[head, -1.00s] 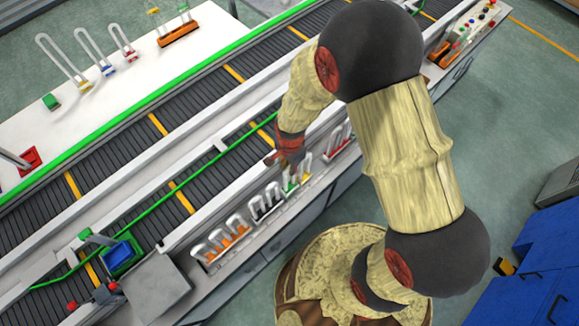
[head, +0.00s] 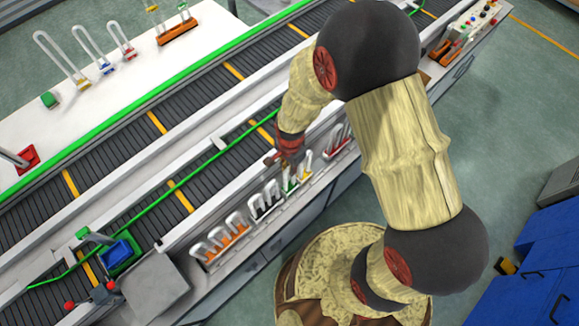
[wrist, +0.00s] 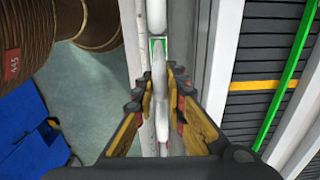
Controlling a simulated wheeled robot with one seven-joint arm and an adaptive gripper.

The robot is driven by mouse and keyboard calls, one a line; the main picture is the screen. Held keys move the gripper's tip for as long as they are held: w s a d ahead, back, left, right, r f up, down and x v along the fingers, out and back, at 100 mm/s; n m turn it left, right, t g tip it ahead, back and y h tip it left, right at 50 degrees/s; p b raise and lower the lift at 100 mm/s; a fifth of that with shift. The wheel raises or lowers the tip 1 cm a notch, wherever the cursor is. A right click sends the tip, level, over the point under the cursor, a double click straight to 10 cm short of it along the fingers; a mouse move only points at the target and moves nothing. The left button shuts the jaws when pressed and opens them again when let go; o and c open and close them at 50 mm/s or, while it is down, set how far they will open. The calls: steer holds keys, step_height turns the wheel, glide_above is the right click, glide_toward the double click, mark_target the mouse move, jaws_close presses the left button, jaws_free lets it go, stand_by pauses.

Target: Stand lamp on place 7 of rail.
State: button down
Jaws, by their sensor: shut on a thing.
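My gripper (head: 284,158) hangs over the front rail, with its fingers pointing down. In the wrist view my gripper (wrist: 161,100) is shut on a white tube lamp (wrist: 160,75), which stands between the fingers. A green patch (wrist: 158,46) shows at the lamp's far end; I cannot tell if it is the lamp's base or part of the rail. In the head view a green base (head: 291,186) shows just below the fingers. The rail (head: 256,222) runs along the bench front. Place numbers cannot be read, and the lamp's seating is hidden.
Close to the gripper stand a yellow-based lamp (head: 305,168) and dark-based lamps (head: 265,203). Orange-based lamps (head: 225,237) stand to the left, red-based lamps (head: 338,142) to the right. The conveyor (head: 215,165) lies behind; other lamps (head: 85,50) stand on the far white table.

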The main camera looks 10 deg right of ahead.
stand_by(0.3)
steer(key=c, duration=1.7)
jaws_free()
steer(key=shift+c, duration=0.2)
steer(key=shift+f, duration=0.1)
step_height(320, 180, up, 12)
steer(key=shift+s, duration=0.1)
step_height(320, 180, up, 9)
steer(key=p, duration=0.6)
